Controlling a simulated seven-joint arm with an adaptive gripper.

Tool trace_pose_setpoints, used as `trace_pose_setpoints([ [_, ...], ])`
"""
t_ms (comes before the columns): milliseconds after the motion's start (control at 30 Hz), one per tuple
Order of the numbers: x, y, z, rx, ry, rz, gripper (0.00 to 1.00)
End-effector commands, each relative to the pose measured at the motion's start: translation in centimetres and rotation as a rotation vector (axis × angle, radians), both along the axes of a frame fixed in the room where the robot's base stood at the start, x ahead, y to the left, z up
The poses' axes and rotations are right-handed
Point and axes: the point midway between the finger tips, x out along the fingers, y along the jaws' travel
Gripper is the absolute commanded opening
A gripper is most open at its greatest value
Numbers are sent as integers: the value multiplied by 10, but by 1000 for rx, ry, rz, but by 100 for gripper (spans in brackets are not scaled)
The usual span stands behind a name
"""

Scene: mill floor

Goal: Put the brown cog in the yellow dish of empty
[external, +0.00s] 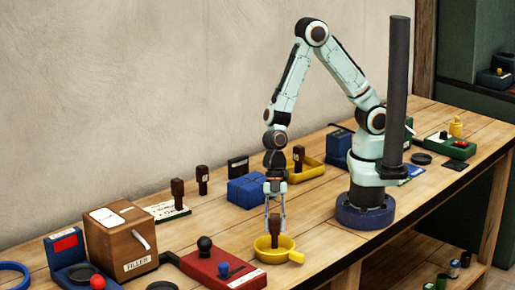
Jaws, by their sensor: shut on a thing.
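My gripper (275,230) points straight down over a round yellow dish (259,254) with a short handle at its right, near the table's front. It is shut on a small dark brown piece (275,243), which looks like the brown cog. The piece is upright and within the dish's rim in the picture; I cannot tell if it touches the dish's floor. A similar brown piece (298,157) stands at a yellow tray (314,171) farther back. Two more brown pieces (177,192) (202,180) stand to the left. Any label on the dish is unreadable.
A red box with knobs (215,268) stands close left of the dish. Bare tabletop (325,250) lies right of the dish.

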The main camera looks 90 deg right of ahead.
Motion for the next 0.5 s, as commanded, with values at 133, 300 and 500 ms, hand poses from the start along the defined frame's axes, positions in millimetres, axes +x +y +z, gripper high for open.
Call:
trace_pose_setpoints([
  [133,0,0,0,0,0,0,52],
  [300,0,0,0,0,0,0,55],
  [500,0,0,0,0,0,0,55],
])
